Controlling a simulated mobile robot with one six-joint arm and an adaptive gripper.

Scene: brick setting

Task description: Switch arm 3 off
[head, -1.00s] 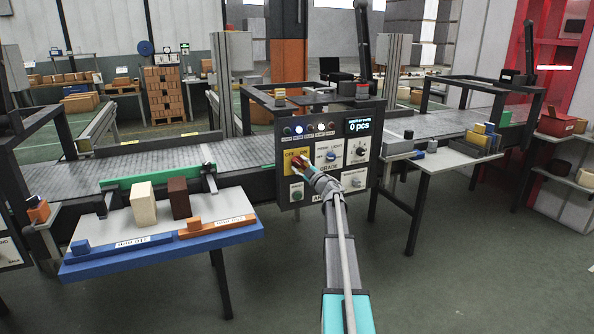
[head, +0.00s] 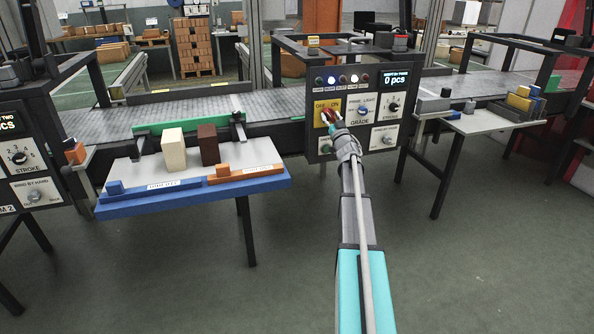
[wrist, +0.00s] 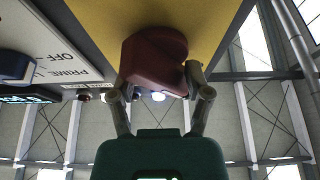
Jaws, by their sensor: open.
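A dark control panel (head: 313,145) stands at the centre of the head view, its bottom label mostly hidden by my arm. Its yellow plate (head: 319,107), marked OFF and ON, carries a red switch knob (head: 326,116). My gripper (head: 333,121) is at this knob and partly covers it. In the wrist view the dark red knob (wrist: 150,58) stands out from the yellow plate (wrist: 205,22). My open gripper (wrist: 158,80) has one finger on each side of the knob's near part. The right finger is very close to it; contact is unclear. The knob's exact setting is unclear.
The panel also has GRADE (head: 362,110) and STROKE (head: 393,106) knobs and a "0 pcs" display (head: 396,80). A blue-edged table (head: 200,197) with two blocks stands left. Another panel (head: 28,150) is at far left. A table with coloured blocks (head: 519,100) stands right. The front floor is clear.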

